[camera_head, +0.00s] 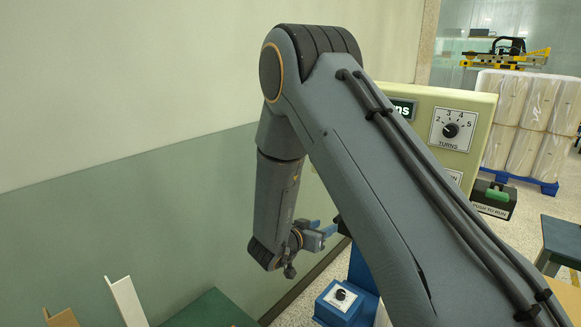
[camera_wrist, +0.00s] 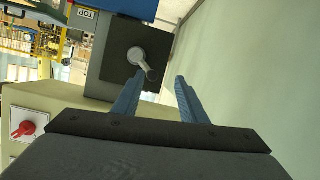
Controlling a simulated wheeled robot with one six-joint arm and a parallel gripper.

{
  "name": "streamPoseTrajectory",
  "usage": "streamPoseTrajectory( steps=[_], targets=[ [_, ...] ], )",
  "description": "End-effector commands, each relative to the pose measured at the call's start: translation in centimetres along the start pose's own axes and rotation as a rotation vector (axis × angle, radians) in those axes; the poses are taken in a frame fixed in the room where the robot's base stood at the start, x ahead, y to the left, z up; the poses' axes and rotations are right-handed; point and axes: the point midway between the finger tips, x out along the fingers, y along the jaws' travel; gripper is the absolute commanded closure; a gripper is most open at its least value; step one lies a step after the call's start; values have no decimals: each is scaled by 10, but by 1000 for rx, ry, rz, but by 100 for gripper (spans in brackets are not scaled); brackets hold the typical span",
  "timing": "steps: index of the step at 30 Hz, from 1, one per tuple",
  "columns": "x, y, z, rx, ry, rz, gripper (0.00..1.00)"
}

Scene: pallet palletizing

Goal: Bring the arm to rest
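A grey lever (camera_wrist: 146,66) on a black plate shows beyond the fingertips. It looks apart from them, but the exact gap is hard to judge.
A cream control panel (camera_head: 470,103) with a TURNS dial stands behind my arm. A blue box with a dial (camera_head: 339,298) is below. White (camera_head: 128,301) and brown corner pieces stand at lower left beside a green surface (camera_head: 212,312). Wrapped goods (camera_head: 522,115) stand at right.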

Motion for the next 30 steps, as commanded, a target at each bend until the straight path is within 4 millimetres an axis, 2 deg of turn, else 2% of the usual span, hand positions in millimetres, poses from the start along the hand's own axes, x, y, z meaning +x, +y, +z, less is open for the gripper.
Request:
streamPoseTrajectory(
  steps=[2, 5, 8, 11, 14, 17, 22, 24, 27, 30],
  targets=[
    [6, -8, -3, 19, -61, -86, 61],
    [6, -18, -2, 28, -170, -224, 61],
    [-6, -20, 3, 11, -288, -355, 61],
    [-25, -11, 13, -29, -414, -467, 61],
    [-50, 10, 28, -94, -543, -552, 61],
    [-78, 44, 47, -179, -675, -606, 61],
    [-122, 120, 82, -341, -877, -618, 61],
    [-136, 148, 92, -398, -937, -604, 61],
    [-148, 177, 101, -455, -996, -581, 61],
    [-154, 192, 106, -484, -1026, -567, 61]
  ],
)
